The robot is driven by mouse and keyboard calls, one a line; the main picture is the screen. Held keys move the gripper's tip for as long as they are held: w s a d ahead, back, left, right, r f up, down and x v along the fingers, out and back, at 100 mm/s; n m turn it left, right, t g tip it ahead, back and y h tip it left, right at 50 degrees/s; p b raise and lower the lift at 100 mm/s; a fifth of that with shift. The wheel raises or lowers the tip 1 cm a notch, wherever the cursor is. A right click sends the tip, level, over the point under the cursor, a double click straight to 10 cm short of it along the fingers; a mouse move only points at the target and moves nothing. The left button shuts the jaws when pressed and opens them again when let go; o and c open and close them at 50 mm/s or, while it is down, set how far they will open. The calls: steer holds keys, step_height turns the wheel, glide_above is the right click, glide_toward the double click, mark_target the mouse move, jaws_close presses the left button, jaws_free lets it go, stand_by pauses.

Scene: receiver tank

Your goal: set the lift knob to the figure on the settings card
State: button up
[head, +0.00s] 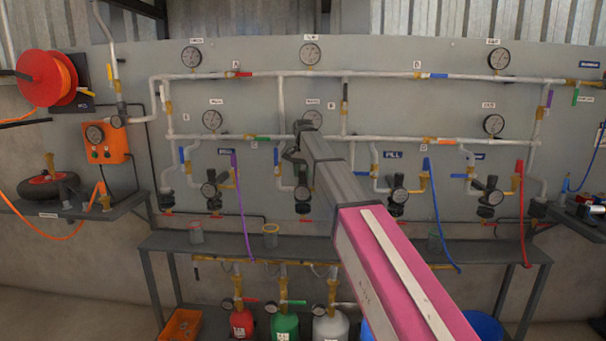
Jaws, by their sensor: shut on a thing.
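My gripper (297,156) is at the end of my arm, in front of the panel's second column from the left. Its dark fingers are shut at the top of the dark regulator (302,193) there, on what looks like its knob. The fingers hide most of that knob, and its pointer or scale cannot be seen. Similar regulators stand to the left (209,190) and to the right (398,196), with another at far right (490,197). The small labels are too blurred to tell which one reads lift. I cannot make out a settings card.
The grey panel (400,110) carries pale pipes, coloured valve handles and several gauges. A gauge (312,117) sits just above my gripper, partly covered. A purple hose (241,205) hangs left, a blue hose (440,220) right. A narrow shelf (330,250) with cups runs below, above gas cylinders.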

mark_target(303, 171)
steer(key=o, duration=0.9)
steer(key=shift+r, duration=0.15)
step_height(303, 171, up, 11)
steer(key=shift+f, duration=0.2)
